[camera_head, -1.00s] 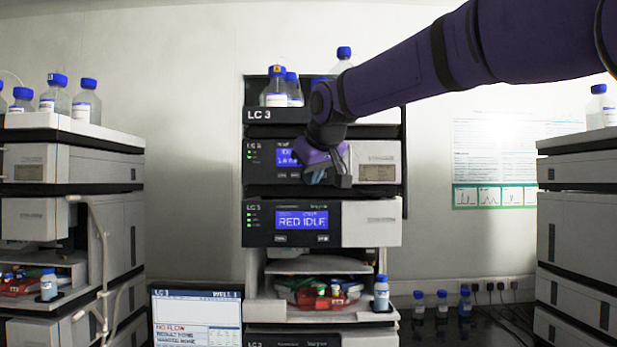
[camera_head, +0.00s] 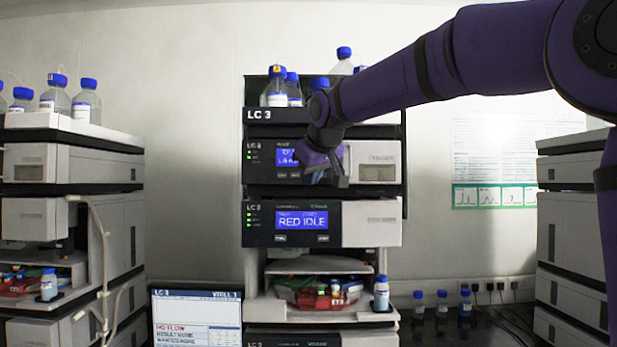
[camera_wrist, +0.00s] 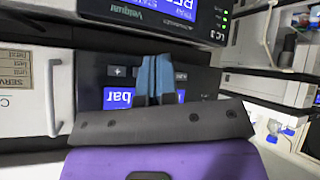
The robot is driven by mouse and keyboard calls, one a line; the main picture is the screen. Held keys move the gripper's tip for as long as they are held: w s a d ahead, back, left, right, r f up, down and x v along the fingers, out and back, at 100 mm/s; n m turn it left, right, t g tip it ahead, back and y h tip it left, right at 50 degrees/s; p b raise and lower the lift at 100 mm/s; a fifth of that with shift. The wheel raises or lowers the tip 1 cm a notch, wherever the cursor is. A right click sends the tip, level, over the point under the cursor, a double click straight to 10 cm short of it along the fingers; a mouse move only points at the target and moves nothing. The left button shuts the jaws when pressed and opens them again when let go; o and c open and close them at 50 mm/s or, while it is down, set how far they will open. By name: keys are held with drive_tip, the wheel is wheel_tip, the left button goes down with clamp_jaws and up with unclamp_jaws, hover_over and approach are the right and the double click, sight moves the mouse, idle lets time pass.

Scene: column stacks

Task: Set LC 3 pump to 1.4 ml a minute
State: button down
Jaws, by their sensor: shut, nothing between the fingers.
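The LC 3 stack (camera_head: 259,114) stands in the middle of the head view. Its upper module, the pump (camera_head: 376,159), has a lit blue display (camera_head: 287,158) partly hidden by my gripper (camera_head: 321,177). In the wrist view the picture is upside down. There the shut blue fingers of my gripper (camera_wrist: 160,64) are in front of the pump's button row, just beside a "+" button (camera_wrist: 119,72). The display (camera_wrist: 118,98) shows "bar", and its rest is hidden behind the fingers and gripper body. I cannot tell whether the fingertips touch the panel.
Below the pump, a module with a display (camera_head: 302,220) reads "RED IDLE". Bottles (camera_head: 276,90) stand on top of the stack. A monitor (camera_head: 196,318) at the lower left shows "NO FLOW". Other instrument stacks stand left (camera_head: 70,162) and right (camera_head: 573,165).

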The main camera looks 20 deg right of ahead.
drive_tip(key=shift+w+d, duration=0.3)
drive_tip(key=shift+w, duration=0.55)
drive_tip(key=shift+w+d, duration=0.25)
drive_tip(key=shift+w, duration=0.55)
drive_tip(key=shift+w, duration=0.15)
idle(0.8)
drive_tip(key=shift+w+d, duration=0.15)
drive_tip(key=shift+w, duration=0.1)
drive_tip(key=shift+w+d, duration=0.15)
drive_tip(key=shift+w, duration=0.25)
idle(0.8)
drive_tip(key=shift+s, duration=0.1)
drive_tip(key=shift+s+a, duration=0.3)
drive_tip(key=shift+s, duration=0.4)
drive_tip(key=shift+s+a, duration=0.25)
drive_tip(key=shift+s, duration=0.55)
drive_tip(key=shift+s+a, duration=0.25)
drive_tip(key=shift+s, duration=0.55)
drive_tip(key=shift+s+a, duration=0.25)
drive_tip(key=shift+s, duration=0.55)
